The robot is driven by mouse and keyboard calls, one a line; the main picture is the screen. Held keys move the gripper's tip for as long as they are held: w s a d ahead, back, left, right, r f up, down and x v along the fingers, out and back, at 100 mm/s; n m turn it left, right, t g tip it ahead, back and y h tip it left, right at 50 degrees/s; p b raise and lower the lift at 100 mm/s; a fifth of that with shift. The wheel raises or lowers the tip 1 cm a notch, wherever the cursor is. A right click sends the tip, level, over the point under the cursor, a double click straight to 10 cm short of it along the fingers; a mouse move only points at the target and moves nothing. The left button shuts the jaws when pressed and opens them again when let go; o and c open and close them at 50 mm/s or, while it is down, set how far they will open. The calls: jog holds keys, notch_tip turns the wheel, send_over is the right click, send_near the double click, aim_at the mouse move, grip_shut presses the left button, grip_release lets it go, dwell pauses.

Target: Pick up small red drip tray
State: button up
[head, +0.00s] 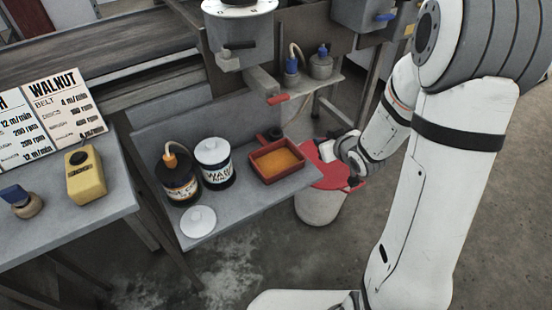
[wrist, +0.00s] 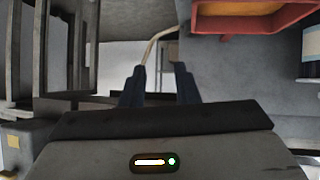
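The small red drip tray (head: 284,177) sits on the grey shelf near its right end, with orange-brown liquid inside. In the wrist view the tray (wrist: 252,27) shows at the upper right, cut off by the top edge. My gripper (wrist: 159,82) has two dark fingers spread apart with nothing seen between them. The tray lies to the right of the fingers in that view, apart from them. In the head view my wrist is to the right of the tray, over a red-lidded bucket; the fingertips are not clear there.
A dark bottle with a tube (head: 180,188), a white-lidded can (head: 214,172) and a round white lid (head: 198,221) stand left of the tray on the shelf (head: 240,208). A dark handled item (head: 270,136) is behind the tray. The red-lidded bucket (head: 318,207) stands at right.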

jog(key=a+f+y+b, duration=0.1)
jog(key=f, duration=0.1)
jog(key=a+f+y, duration=0.1)
jog(key=f, duration=0.1)
jog(key=a+f+y+b, duration=0.1)
jog(key=f, duration=0.1)
jog(key=shift+a+f+n+b, duration=0.15)
jog(key=shift+f+n+b, duration=0.2)
jog(key=shift+f+n, duration=0.05)
jog(key=shift+w+a+f+t, duration=0.1)
jog(key=shift+a+f+t, duration=0.1)
jog(key=shift+t, duration=0.1)
jog(key=b+x, duration=0.1)
jog(key=x, duration=0.2)
jog(key=b+x, duration=0.1)
jog(key=x, duration=0.3)
jog(key=shift+w+a+r, duration=0.1)
jog(key=shift+a+r, duration=0.05)
jog(key=shift+a, duration=0.2)
jog(key=shift+c, duration=0.6)
grip_shut()
jog(key=shift+y, duration=0.3)
